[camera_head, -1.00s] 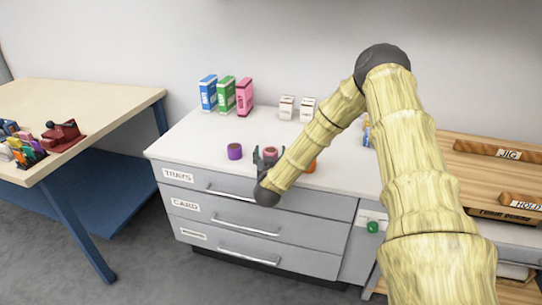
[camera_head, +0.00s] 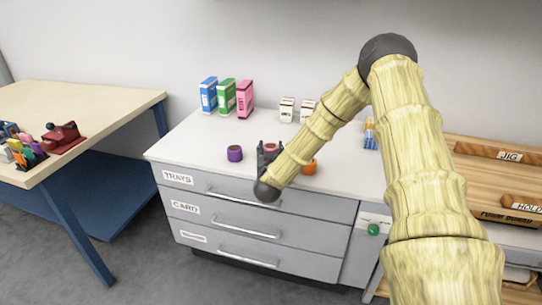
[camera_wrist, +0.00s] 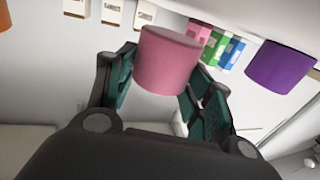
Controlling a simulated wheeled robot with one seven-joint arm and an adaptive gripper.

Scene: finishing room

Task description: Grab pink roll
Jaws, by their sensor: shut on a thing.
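The pink roll (camera_wrist: 168,62) is between the two fingers of my gripper (camera_wrist: 160,88) in the wrist view. My gripper is shut on it. In the head view the roll (camera_head: 271,148) shows as a small pink top between the dark fingers of my gripper (camera_head: 269,153), over the white counter top near its front edge. Its lower part is hidden there by my gripper and arm. I cannot tell from the head view whether the roll touches the counter.
A purple roll (camera_head: 235,153) stands just left of my gripper, and an orange roll (camera_head: 308,166) stands just right, partly behind my arm. Blue, green and pink boxes (camera_head: 227,97) stand at the back of the white counter (camera_head: 190,140). Small white boxes (camera_head: 287,109) stand beside them.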

